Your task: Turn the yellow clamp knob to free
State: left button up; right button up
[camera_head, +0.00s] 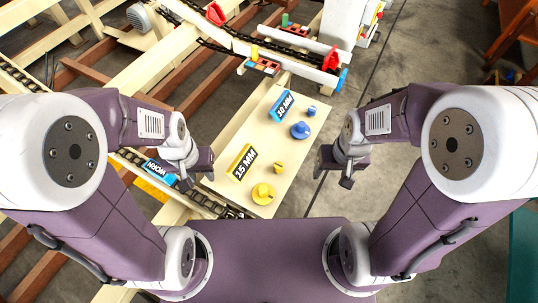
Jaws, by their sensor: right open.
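A pale panel (262,148) in the middle carries two yellow parts. The larger is a round yellow knob (263,193) near its front edge; a smaller yellow knob (278,168) is just behind it. I cannot tell which is the clamp knob. Both are beside a yellow "15 MM" sign (242,163). My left gripper (196,172) is left of the panel, apart from the knobs, and looks open and empty. My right gripper (336,170) is right of the panel, open and empty, apart from the knobs.
A larger blue knob (300,131), a smaller blue knob (311,111) and a blue "10 MM" sign (282,107) are further back on the panel. Grey floor (400,70) is open at the right.

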aim_at(278, 166)
jog(key=l+u, duration=0.15)
jog(key=u, duration=0.25)
jog(key=k+l+u, duration=0.1)
jog(key=u, duration=0.35)
jog(key=k+l+u, duration=0.1)
jog(key=u, duration=0.3)
